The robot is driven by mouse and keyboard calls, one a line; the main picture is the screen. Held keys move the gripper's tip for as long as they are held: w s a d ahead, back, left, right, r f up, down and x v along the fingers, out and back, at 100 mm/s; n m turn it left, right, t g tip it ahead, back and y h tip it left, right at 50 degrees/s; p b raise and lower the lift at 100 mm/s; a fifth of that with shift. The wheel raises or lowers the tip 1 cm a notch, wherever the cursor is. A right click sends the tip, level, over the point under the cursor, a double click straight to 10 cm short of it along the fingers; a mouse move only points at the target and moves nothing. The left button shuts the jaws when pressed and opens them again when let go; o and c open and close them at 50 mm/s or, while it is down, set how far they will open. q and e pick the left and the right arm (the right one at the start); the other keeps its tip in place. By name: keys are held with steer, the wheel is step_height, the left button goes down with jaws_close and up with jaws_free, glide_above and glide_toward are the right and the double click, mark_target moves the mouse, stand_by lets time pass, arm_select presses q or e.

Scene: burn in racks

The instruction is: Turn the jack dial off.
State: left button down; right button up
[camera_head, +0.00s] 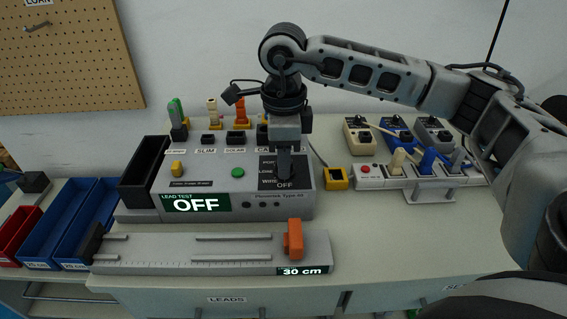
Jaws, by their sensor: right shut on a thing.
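The lead tester is a grey box (245,205) on the bench, with a lit display (195,203) reading "LEAD TEST OFF". On its right side is a black dial plate (267,184) with several labels, "OFF" lowest. My right gripper (284,168) points straight down over this plate and is shut on the jack dial. The fingers and wrist hide most of the dial, so its exact pointing is hard to see. My left gripper is not in view.
A ruler fixture (160,249) with an orange slider (293,239) and "30 cm" display lies in front. Blue bins (47,240) stand left. Plugs stand behind the tester. A power strip (415,180) with several plugs is at right.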

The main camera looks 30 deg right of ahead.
steer(key=shift+n+b, duration=0.35)
steer(key=shift+n, duration=0.35)
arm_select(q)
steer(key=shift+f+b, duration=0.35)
arm_select(e)
steer(key=shift+n, duration=0.8)
steer(key=shift+r, duration=0.1)
steer(key=o, duration=1)
arm_select(q)
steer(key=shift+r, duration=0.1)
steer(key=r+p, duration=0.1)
steer(key=p, duration=0.2)
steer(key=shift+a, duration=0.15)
arm_select(e)
step_height(320, 180, up, 16)
steer(key=shift+f, duration=0.1)
